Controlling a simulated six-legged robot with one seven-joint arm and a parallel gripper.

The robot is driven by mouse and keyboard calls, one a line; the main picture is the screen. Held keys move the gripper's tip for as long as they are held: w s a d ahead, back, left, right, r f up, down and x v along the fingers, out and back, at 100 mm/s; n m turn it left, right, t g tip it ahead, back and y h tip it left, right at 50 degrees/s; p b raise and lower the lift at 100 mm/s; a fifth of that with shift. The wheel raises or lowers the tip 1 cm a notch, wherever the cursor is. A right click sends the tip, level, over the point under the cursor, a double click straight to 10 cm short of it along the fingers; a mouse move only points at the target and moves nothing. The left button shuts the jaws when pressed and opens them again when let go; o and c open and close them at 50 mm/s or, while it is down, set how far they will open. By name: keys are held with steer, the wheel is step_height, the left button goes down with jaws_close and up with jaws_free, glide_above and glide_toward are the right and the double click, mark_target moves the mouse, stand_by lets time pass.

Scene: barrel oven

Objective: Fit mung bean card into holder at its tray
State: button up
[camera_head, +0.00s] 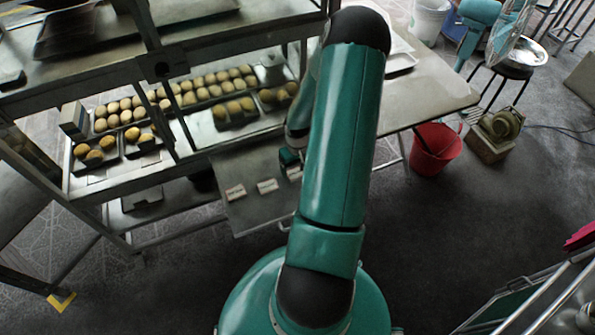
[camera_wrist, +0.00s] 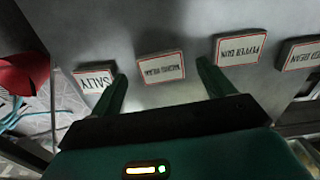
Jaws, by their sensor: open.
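In the wrist view, a row of small white cards with red borders lies on a grey metal surface. The card between my fingertips (camera_wrist: 161,67) seems to end in "BEAN"; its first word is too blurred to be sure it is mung bean. My gripper (camera_wrist: 163,80) is open and empty, with one finger to each side of this card. Beside it lie a "SALTY" card (camera_wrist: 93,80), a "PEPPER BUN" card (camera_wrist: 239,49) and another bean card (camera_wrist: 300,54). In the head view, trays of pastries (camera_head: 236,126) stand on the rack shelf. I cannot make out the holder.
In the head view, the cards lie on a low metal shelf (camera_head: 252,208) in front of the rack. Rack posts (camera_head: 160,70) stand before the trays. A red bucket (camera_head: 435,150) is on the floor to the right. My arm hides part of the table (camera_head: 425,85).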

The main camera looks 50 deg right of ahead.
step_height(320, 180, up, 8)
step_height(320, 180, up, 14)
steer(key=n+h, duration=0.2)
glide_above(298, 175)
steer(key=w+a, duration=0.5)
steer(key=a, duration=0.3)
steer(key=w+a+r+t, duration=0.1)
steer(key=a+r, duration=0.8)
steer(key=s+a+r+n+t, duration=0.1)
steer(key=s+a+r, duration=0.2)
steer(key=a, duration=0.3)
steer(key=s+a+r+n+t+y, duration=0.1)
steer(key=s+a+r+t, duration=0.1)
steer(key=a+r, duration=0.3)
steer(key=s+a+r+n+t+y, duration=0.1)
steer(key=s+a+r, duration=0.2)
steer(key=a, duration=0.5)
steer(key=shift+s+r+t, duration=0.3)
steer(key=shift+r, duration=0.2)
